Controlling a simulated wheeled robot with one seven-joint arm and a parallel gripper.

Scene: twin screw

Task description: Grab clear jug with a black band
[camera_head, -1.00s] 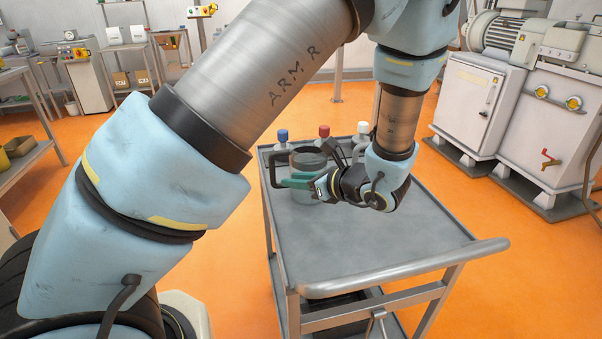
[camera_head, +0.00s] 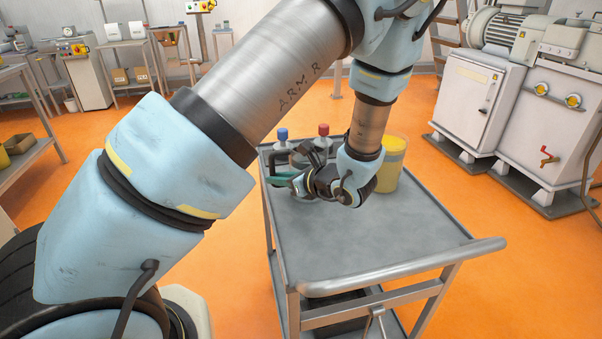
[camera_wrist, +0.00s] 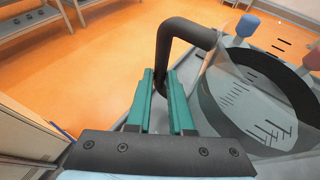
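The clear jug with a black band (camera_wrist: 245,95) fills the right of the wrist view, upright on the cart. Its black handle (camera_wrist: 186,35) arches left from it and comes down between the green fingers. My gripper (camera_wrist: 160,85) looks shut on this handle, with the fingers close on both sides of it. The lower end of the handle is hidden by the fingers. In the head view my gripper (camera_head: 285,181) is at the left side of the cart top, and my wrist hides most of the jug.
The grey cart (camera_head: 385,250) has free room at its front and right. A jug with yellow contents (camera_head: 389,165) stands right of my wrist. Bottles with a blue cap (camera_head: 282,133) and a red cap (camera_head: 323,129) stand at the back.

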